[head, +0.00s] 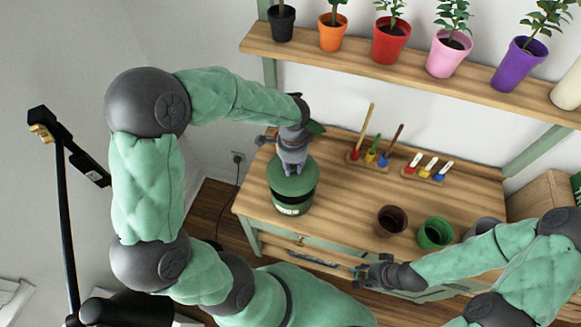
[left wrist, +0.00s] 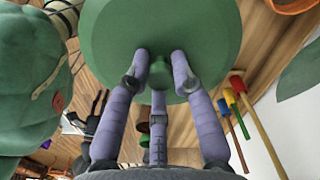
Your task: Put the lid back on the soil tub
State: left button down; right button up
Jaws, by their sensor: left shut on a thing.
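The round green lid (head: 292,181) is level over the dark green soil tub (head: 292,207), which stands at the left of the wooden bench. My left gripper (head: 292,168) comes down from above and is shut on the lid's knob. In the left wrist view the fingers close around the green knob (left wrist: 157,72) of the lid (left wrist: 205,25), and the lid hides the tub. I cannot tell whether the lid is seated or just above the rim. My right gripper (head: 363,272) is by the bench's front edge, too small to tell open or shut.
A brown pot (head: 391,220) and a green pot (head: 435,232) stand right of the tub on the bench (head: 340,200). Racks of tools (head: 368,158) and labels (head: 424,174) are at the back. A shelf (head: 350,72) with potted plants runs above.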

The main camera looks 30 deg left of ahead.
pick_arm(q)
jog(key=shift+d+f+b, duration=0.1)
jog(key=shift+f+b, duration=0.3)
jog(key=shift+f, duration=0.05)
jog(key=shift+f+b, duration=2.15)
jog(key=shift+f, duration=0.6)
jog(key=shift+f, duration=0.1)
dwell(0.4)
jog(key=c, duration=1)
grip_release()
jog(key=shift+o, duration=0.4)
